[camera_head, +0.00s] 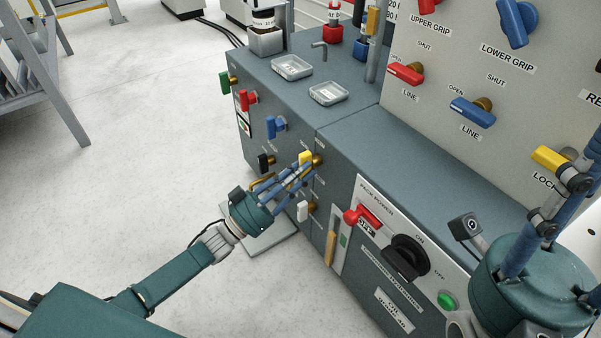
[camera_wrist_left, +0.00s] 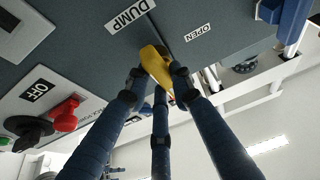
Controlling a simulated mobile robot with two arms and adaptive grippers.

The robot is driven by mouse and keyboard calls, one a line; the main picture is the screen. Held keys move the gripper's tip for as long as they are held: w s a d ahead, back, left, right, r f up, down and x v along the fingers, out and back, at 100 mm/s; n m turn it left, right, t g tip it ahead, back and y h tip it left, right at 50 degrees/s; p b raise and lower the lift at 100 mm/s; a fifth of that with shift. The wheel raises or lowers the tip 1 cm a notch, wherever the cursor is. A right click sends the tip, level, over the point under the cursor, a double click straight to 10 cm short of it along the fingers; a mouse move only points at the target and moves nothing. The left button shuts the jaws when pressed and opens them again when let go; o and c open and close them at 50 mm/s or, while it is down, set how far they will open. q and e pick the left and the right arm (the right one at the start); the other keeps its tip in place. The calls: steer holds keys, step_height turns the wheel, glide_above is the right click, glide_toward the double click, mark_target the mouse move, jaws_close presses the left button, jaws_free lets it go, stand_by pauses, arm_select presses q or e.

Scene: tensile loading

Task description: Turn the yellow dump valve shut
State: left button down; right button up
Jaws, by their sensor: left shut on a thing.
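The yellow dump valve handle (camera_head: 305,157) is on the front of the dark grey cabinet, with a brass fitting behind it. My left gripper (camera_head: 303,171) reaches it from the lower left, its blue fingers around the handle. In the left wrist view the yellow handle (camera_wrist_left: 156,64) sits between the fingertips (camera_wrist_left: 158,78), below the DUMP label (camera_wrist_left: 130,14) and left of the OPEN label (camera_wrist_left: 200,32). The fingers hide part of it. My right gripper (camera_head: 560,205) is at the lower right, partly cut off, close to the yellow lock lever; its closure is unclear.
Green (camera_head: 225,83), red (camera_head: 247,100), blue (camera_head: 275,126), black (camera_head: 265,162) and white (camera_head: 303,210) valve handles line the cabinet front. A red switch (camera_head: 365,217) and a black rotary knob (camera_head: 406,256) lie to the right. Two clear trays (camera_head: 328,93) sit on top.

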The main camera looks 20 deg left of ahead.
stand_by(0.5)
arm_select(q)
steer(key=c, duration=1.5)
jaws_free()
steer(key=shift+f, duration=0.1)
steer(key=v, duration=1.2)
